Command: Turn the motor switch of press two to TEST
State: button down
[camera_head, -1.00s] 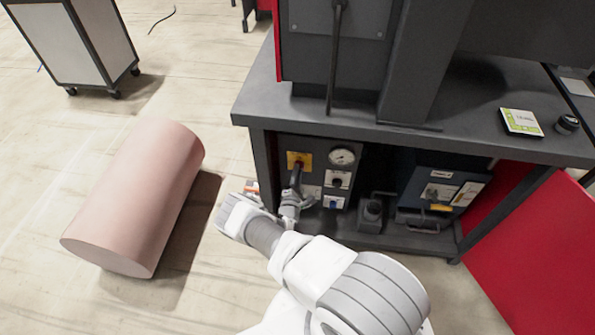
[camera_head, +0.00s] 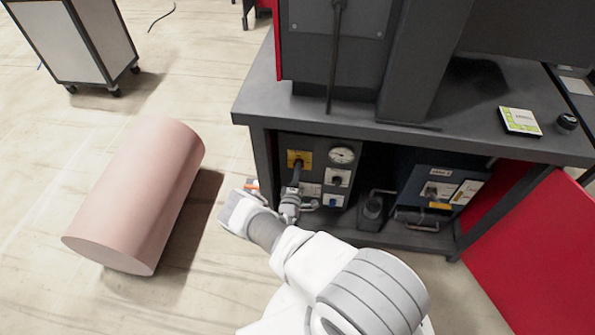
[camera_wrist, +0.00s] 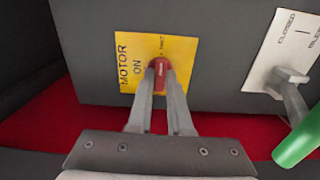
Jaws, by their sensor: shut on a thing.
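The motor switch is a red knob (camera_wrist: 160,73) on a yellow plate (camera_wrist: 182,55) lettered MOTOR and ON. Smaller lettering near the knob is too small to read surely. In the wrist view the knob's long side stands roughly upright in the picture. My gripper (camera_wrist: 161,80) is shut on the knob, one finger on each side, hiding part of it. In the head view the yellow plate (camera_head: 299,154) is at the upper left of the dark panel under the bench, with my gripper (camera_head: 297,172) in front of it; the knob is mostly hidden there.
Right of the plate are a round gauge (camera_head: 342,155) and a smaller black switch (camera_head: 337,180). A valve handle (camera_wrist: 290,76) with a green part (camera_wrist: 298,142) is close on the right in the wrist view. A pink cylinder (camera_head: 135,200) lies on the floor at left.

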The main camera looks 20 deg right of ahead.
jog(key=c, duration=0.8)
grip_release()
jog(key=shift+c, duration=0.2)
jog(key=p+v, duration=0.2)
jog(key=v, duration=1.5)
jog(key=shift+s+a, duration=0.2)
jog(key=shift+s+a, duration=0.1)
